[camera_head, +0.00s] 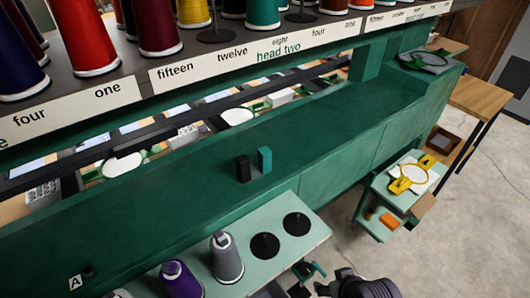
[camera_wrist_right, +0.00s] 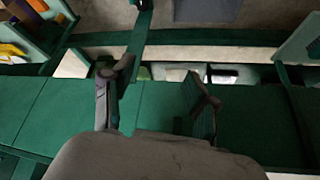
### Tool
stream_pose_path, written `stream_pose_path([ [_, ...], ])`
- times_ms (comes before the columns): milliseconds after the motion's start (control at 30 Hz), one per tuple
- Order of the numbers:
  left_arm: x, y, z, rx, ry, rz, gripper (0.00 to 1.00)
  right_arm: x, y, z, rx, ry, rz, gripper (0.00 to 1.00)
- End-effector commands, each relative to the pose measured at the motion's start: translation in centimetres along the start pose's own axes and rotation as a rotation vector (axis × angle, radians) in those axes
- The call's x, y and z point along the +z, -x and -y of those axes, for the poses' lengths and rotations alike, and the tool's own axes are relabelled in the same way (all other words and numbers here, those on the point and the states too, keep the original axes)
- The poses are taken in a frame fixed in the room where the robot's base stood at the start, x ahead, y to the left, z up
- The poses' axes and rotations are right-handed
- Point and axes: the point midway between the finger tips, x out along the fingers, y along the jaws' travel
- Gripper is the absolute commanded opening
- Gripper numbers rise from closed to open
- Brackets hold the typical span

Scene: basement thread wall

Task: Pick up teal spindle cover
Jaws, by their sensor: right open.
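A small upright teal block (camera_head: 265,160), which looks like the teal spindle cover, stands on the long dark green ledge (camera_head: 330,125) in the head view. A similar black block (camera_head: 243,168) stands just left of it. My right gripper (camera_head: 308,278) is at the bottom edge of the head view, in front of the ledge and well apart from the teal block. In the right wrist view its two fingers (camera_wrist_right: 160,78) are spread with nothing between them. I cannot make out the teal block in that view. My left gripper is not in view.
A pale green shelf (camera_head: 322,232) in front of the ledge holds a purple cone (camera_head: 180,280), a grey cone (camera_head: 226,258) and two black discs (camera_head: 265,246). Thread cones line the rack above (camera_head: 160,28). A small cart (camera_head: 400,200) stands at right. The ledge is mostly bare.

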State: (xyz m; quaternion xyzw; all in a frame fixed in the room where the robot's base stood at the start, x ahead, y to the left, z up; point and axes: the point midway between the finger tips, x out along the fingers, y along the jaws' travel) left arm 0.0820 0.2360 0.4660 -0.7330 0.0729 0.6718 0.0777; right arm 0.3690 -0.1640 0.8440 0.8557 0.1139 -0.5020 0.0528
Motion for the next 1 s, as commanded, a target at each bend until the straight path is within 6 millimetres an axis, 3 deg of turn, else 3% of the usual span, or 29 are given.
stream_pose_path([
  [33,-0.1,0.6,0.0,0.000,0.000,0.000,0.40,-1.3,2.2,0.2,-0.002,0.005,-0.021,0.58],
  [100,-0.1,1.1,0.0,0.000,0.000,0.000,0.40,-2.8,4.6,0.4,-0.008,0.014,-0.048,0.58],
  [233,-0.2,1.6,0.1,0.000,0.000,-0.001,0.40,-7.8,8.3,1.6,-0.043,0.054,-0.170,0.58],
  [500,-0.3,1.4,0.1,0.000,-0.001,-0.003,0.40,-18.7,10.0,4.5,-0.138,0.147,-0.452,0.58],
  [633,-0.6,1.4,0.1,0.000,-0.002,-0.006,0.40,-23.0,11.4,5.8,-0.175,0.186,-0.567,0.58],
  [800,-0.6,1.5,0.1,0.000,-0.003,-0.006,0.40,-26.4,12.4,6.9,-0.204,0.214,-0.651,0.58],
  [1000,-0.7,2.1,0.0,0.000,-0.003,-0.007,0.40,-28.7,10.0,7.9,-0.210,0.214,-0.657,0.58],
])
